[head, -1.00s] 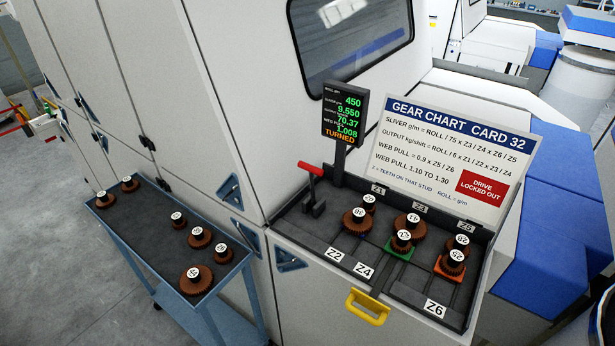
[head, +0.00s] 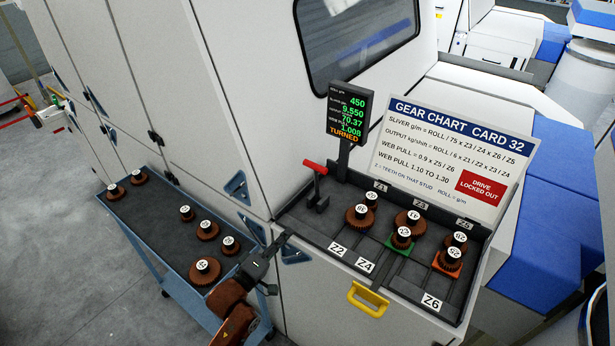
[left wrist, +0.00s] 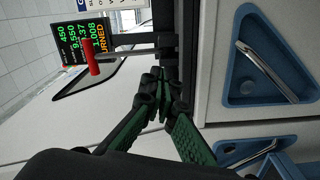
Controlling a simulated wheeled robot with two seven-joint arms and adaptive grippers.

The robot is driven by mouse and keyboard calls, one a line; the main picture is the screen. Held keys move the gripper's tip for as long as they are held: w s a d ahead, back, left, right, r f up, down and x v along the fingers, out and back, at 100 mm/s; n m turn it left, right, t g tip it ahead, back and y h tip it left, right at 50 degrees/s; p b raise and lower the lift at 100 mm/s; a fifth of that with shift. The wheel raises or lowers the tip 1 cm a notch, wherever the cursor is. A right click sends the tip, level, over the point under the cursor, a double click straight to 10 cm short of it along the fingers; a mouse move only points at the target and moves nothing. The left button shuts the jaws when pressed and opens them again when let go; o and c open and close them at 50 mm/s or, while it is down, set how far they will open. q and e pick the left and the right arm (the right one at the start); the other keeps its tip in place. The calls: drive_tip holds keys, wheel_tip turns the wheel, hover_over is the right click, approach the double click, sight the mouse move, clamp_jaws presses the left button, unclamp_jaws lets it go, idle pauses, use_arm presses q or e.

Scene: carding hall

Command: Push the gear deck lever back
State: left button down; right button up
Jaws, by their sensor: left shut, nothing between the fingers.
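The gear deck lever has a red cross handle (head: 315,167) on a dark post, standing about upright at the left end of the dark gear deck (head: 300,222). My left gripper (head: 283,239) is shut and empty. In the head view it is in front of the deck's left corner, below and to the left of the lever, apart from it. In the left wrist view, the shut green-padded fingers (left wrist: 160,78) fill the middle, and the red lever handle (left wrist: 92,57) shows to their left, in front of the display. My right gripper is not in view.
Several brown gears sit on the deck, two over green and orange plates. The display (head: 347,112) reading TURNED and the gear chart card (head: 450,150) stand behind. A blue cart (head: 150,230) with several gears is at left. A yellow handle (head: 368,301) juts from the front.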

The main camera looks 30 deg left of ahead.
use_arm(q)
wheel_tip(320, 180, up, 9)
drive_tip(key=n+t, duration=0.3)
drive_tip(key=p, duration=0.4)
approach(314, 169)
drive_tip(key=shift+t+h, duration=0.3)
drive_tip(key=x, duration=0.6)
drive_tip(key=shift+w+a+f, duration=0.15)
drive_tip(key=shift+w+f, duration=0.05)
drive_tip(key=shift+w, duration=0.3)
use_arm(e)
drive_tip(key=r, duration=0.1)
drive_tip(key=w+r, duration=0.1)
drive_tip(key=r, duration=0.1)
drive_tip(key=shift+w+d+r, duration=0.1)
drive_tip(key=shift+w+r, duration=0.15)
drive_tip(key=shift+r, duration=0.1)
